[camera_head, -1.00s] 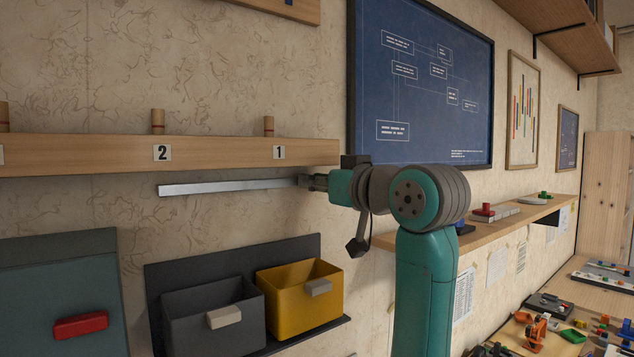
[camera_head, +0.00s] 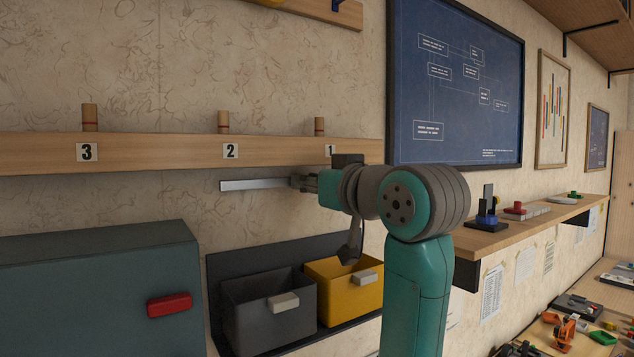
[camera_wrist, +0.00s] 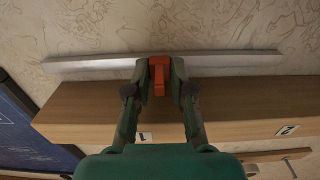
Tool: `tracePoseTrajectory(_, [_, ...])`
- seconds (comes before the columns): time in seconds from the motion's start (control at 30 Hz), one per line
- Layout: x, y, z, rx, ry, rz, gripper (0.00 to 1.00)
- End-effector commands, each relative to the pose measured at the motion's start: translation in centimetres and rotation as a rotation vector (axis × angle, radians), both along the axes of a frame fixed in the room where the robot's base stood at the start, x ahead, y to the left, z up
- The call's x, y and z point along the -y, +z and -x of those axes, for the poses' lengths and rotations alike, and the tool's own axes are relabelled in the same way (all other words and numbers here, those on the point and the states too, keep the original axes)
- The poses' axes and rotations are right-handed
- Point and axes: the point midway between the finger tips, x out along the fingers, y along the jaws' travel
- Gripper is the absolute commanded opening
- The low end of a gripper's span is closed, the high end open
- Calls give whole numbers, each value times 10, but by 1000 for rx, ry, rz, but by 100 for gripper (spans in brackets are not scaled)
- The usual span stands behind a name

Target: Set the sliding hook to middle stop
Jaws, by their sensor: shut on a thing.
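The sliding hook (camera_wrist: 159,75) is a small orange piece on a silver metal rail, which shows in the wrist view (camera_wrist: 225,60) and in the head view (camera_head: 250,184). My gripper (camera_wrist: 159,68) is shut on the hook, one finger on each side. In the head view my gripper (camera_head: 303,182) meets the rail left of label 1 (camera_head: 331,151) and right of label 2 (camera_head: 230,151). My arm hides the rail's right part there, and the orange hook is not distinguishable. In the wrist view bare rail shows on both sides of the hook.
A wooden shelf (camera_head: 160,150) with pegs runs just above the rail. Below are a grey bin (camera_head: 250,315), a yellow bin (camera_head: 340,300) and a teal box with red handle (camera_head: 170,305). A small wooden shelf (camera_head: 510,235) is right of my arm.

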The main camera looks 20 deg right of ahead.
Motion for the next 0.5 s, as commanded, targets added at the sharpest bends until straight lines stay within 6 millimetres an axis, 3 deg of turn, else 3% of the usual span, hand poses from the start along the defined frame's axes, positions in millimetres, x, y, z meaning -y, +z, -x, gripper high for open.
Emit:
tracePoseTrajectory(0.17, [0,0,0,-1,0,-1,0])
tracePoseTrajectory(0.2, [0,0,0,-1,0,-1,30])
tracePoseTrajectory(0.27, [0,0,0,-1,0,-1,45])
tracePoseTrajectory(0.5, [0,0,0,0,0,-1,48])
